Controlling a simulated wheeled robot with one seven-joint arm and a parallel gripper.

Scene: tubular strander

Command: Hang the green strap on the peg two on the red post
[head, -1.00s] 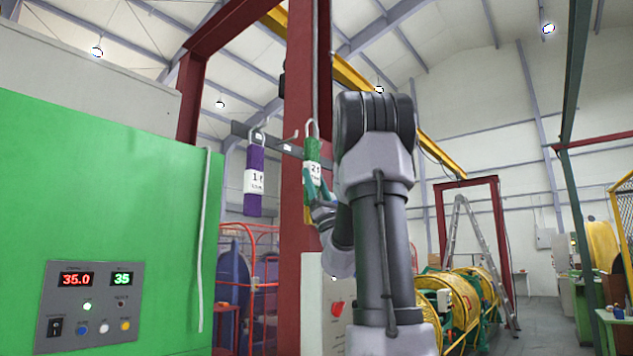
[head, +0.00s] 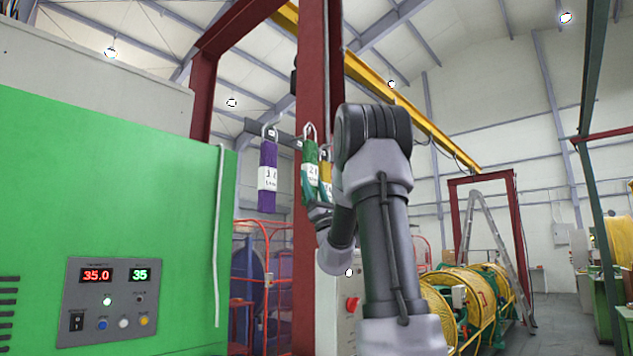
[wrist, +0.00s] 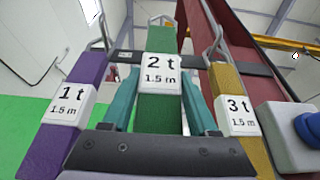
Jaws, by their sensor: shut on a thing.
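The green strap (head: 310,172), with a white "2 t 1.5 m" label, hangs upright in front of the red post (head: 318,70). In the wrist view the green strap (wrist: 160,108) is between the two teal fingers of my gripper (wrist: 160,90), which is shut on it. Its metal loop is at the height of the dark peg rail (head: 284,139). The loop overlaps the middle peg's place, and I cannot tell whether it is around the peg. The purple "1 t" strap (head: 268,188) hangs left and the yellow "3 t" strap (head: 325,176) right.
A green cabinet (head: 100,190) with red and green displays fills the left side. A control box with a red knob (head: 352,304) stands below the post. A stepladder (head: 495,250) and yellow machine drums (head: 465,290) are at right. The purple and yellow straps flank my gripper closely.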

